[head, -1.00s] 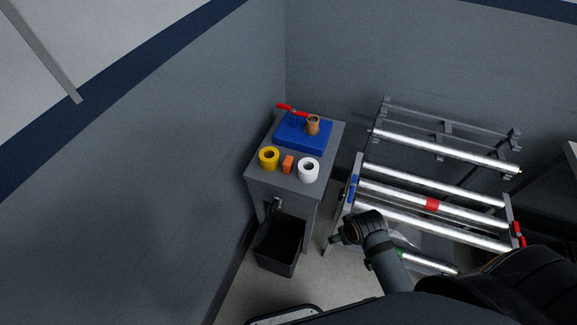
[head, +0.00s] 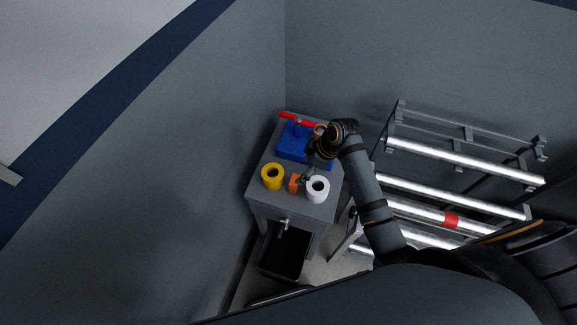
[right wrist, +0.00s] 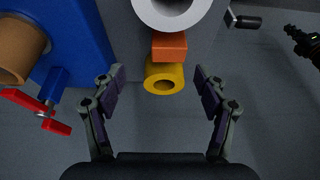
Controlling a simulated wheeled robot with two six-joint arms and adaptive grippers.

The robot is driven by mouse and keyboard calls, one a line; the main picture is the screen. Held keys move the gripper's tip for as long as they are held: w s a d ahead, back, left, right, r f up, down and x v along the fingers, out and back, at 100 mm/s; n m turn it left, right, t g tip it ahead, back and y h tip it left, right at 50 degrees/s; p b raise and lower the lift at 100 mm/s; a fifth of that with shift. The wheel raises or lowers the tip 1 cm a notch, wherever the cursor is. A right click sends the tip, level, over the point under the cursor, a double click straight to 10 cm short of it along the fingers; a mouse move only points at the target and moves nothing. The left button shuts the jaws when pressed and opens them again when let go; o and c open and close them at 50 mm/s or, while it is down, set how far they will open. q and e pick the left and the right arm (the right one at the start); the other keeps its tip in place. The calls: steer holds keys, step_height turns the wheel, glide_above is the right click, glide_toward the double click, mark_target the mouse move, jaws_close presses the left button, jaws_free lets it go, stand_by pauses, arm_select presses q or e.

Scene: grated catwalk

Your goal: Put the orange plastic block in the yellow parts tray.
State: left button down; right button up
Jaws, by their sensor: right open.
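The orange plastic block (head: 294,183) stands on a small grey cabinet top (head: 258,200), between a yellow ring-shaped roll (head: 272,177) and a white roll (head: 317,190). In the right wrist view the right gripper (right wrist: 158,73) is open and empty. The orange block (right wrist: 169,46) shows there beyond the fingertips, between the white roll (right wrist: 174,8) and the yellow roll (right wrist: 164,79). I see no yellow parts tray. My left gripper is not in view.
A blue block-like base (head: 291,145) with a red handle (head: 291,118) and a brown roll (head: 319,129) is at the cabinet's back. A dark open bin (head: 284,262) is below the front. A metal roller rack (head: 465,160) stands right. Walls close in left and behind.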

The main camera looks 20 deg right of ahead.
mark_target(295, 179)
steer(key=f, duration=0.1)
steer(key=s+a+f, duration=0.1)
steer(key=shift+s+a+f, duration=0.2)
steer(key=shift+s+f, duration=0.1)
steer(key=shift+w+a+f, duration=0.15)
steer(key=shift+w+f, duration=0.15)
steer(key=shift+f, duration=0.2)
steer(key=shift+w+a+f+p, duration=0.15)
steer(key=shift+w+f+p, duration=0.2)
steer(key=shift+f, duration=0.45)
steer(key=x, duration=0.2)
steer(key=shift+a+f, duration=0.1)
steer(key=shift+f, duration=0.35)
steer(key=shift+w+a+f, duration=0.2)
steer(key=shift+f, duration=0.35)
steer(key=shift+c, duration=1.3)
steer(key=c, duration=1.1)
steer(key=shift+r, duration=1.3)
arm_select(q)
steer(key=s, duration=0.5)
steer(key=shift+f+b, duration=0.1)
steer(key=shift+b, duration=0.3)
arm_select(e)
steer(key=s+d+r, duration=0.5)
steer(key=s+r, duration=0.5)
steer(key=s, duration=0.3)
steer(key=shift+r, duration=0.25)
